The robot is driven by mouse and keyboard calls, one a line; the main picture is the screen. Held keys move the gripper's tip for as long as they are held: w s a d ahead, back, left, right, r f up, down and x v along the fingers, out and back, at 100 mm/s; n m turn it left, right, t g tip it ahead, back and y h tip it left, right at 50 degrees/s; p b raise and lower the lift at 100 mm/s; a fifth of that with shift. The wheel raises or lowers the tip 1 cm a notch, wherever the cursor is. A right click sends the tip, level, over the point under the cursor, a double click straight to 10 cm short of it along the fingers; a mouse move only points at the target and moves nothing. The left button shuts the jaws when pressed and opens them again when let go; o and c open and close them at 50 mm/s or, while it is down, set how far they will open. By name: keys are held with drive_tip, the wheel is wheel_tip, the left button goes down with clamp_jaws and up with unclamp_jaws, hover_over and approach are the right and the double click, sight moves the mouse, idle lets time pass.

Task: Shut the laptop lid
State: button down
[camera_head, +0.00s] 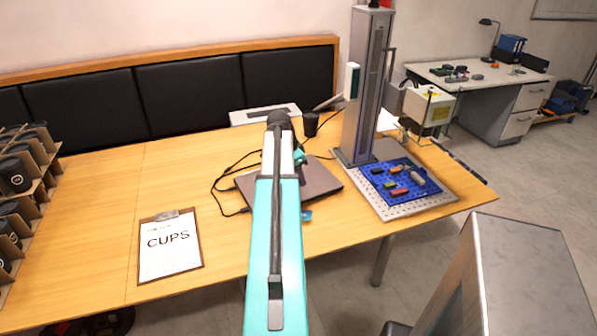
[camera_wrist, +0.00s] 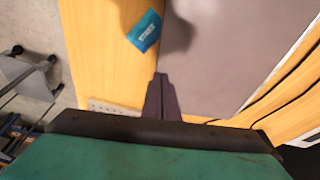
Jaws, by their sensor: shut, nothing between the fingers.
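The laptop (camera_head: 322,178) lies on the wooden table as a flat, dark grey-brown slab, partly hidden behind my arm in the head view. Its lid appears down on the base, with no upright screen and no keys showing. In the wrist view the laptop (camera_wrist: 235,50) is a plain mauve-grey surface filling the upper right. My gripper (camera_wrist: 160,78) is shut and empty, its fingertips beside the laptop's edge in that picture. I cannot tell whether they touch it. In the head view my arm hides the fingers.
A small blue packet (camera_wrist: 145,30) lies on the table beside the laptop. Black cables (camera_head: 232,180) run left of it. The laser marker column (camera_head: 368,90) and its perforated plate (camera_head: 400,212) stand right. A CUPS clipboard (camera_head: 170,246) and a cardboard cup rack (camera_head: 42,180) are left.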

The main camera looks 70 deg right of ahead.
drive_tip(key=p, duration=0.1)
hover_over(302, 201)
drive_tip(key=shift+w+d+f, duration=0.1)
drive_tip(key=shift+w+f, duration=0.05)
drive_tip(key=shift+f, duration=0.95)
drive_tip(key=shift+w+d+f, duration=0.1)
drive_tip(key=shift+f, duration=0.95)
drive_tip(key=shift+s+a+f+b, duration=0.15)
drive_tip(key=shift+f+b, duration=0.3)
drive_tip(key=shift+f, duration=0.35)
drive_tip(key=shift+s+a+f+b, duration=0.1)
drive_tip(key=shift+f+b, duration=0.35)
drive_tip(key=shift+f, duration=0.3)
drive_tip(key=shift+a, duration=0.15)
drive_tip(key=shift+s+f, duration=0.1)
drive_tip(key=shift+f, duration=0.1)
drive_tip(key=shift+r, duration=0.15)
wheel_tip(302, 201, up, 5)
drive_tip(key=p, duration=0.2)
drive_tip(key=shift+p, duration=0.3)
drive_tip(key=b+v, duration=0.2)
drive_tip(key=v, duration=0.7)
drive_tip(key=shift+s+a+r, duration=0.25)
drive_tip(key=shift+a, duration=0.05)
